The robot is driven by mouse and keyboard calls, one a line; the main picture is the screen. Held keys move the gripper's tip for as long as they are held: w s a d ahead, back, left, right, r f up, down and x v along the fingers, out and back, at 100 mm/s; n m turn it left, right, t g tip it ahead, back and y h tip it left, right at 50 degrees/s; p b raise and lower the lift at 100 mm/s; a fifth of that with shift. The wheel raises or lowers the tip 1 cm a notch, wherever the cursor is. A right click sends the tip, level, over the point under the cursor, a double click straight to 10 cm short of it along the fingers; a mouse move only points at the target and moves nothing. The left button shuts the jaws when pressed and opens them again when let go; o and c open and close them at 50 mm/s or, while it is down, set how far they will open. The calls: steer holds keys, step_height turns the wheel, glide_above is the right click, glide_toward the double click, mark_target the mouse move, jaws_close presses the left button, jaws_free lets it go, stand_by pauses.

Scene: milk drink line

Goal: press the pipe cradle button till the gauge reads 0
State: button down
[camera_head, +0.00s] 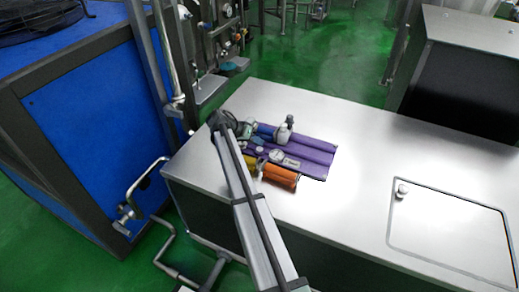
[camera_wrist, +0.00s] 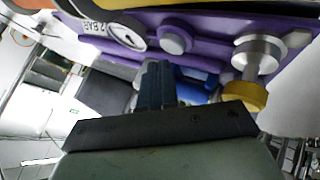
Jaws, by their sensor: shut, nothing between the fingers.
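The purple pipe cradle (camera_head: 312,152) lies on the steel bench top. Its round white gauge (camera_head: 277,156) shows in the head view and, at a steep angle, in the wrist view (camera_wrist: 125,31). A plate beside the gauge reads "2 BAR"; I cannot read the needle's value. A round grey button (camera_wrist: 175,42) in a purple collar sits next to the gauge. My gripper (camera_wrist: 157,82) is shut and empty. Its fingertips are just below the button in the wrist view; I cannot tell whether they touch the cradle. In the head view the gripper is at the cradle's left end.
An orange cylinder (camera_head: 279,177) lies along the cradle's near side. A white fitting with a dark top (camera_head: 285,130) stands at its far side. A metal fitting with a yellow end (camera_wrist: 258,60) juts out right of the button. The bench's right side is clear around a hatch (camera_head: 452,228).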

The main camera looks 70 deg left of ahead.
mark_target(257, 149)
steer(key=shift+f, duration=0.85)
stand_by(0.7)
steer(key=shift+r, duration=0.15)
stand_by(0.3)
steer(key=shift+r, duration=0.75)
steer(key=shift+r, duration=2.5)
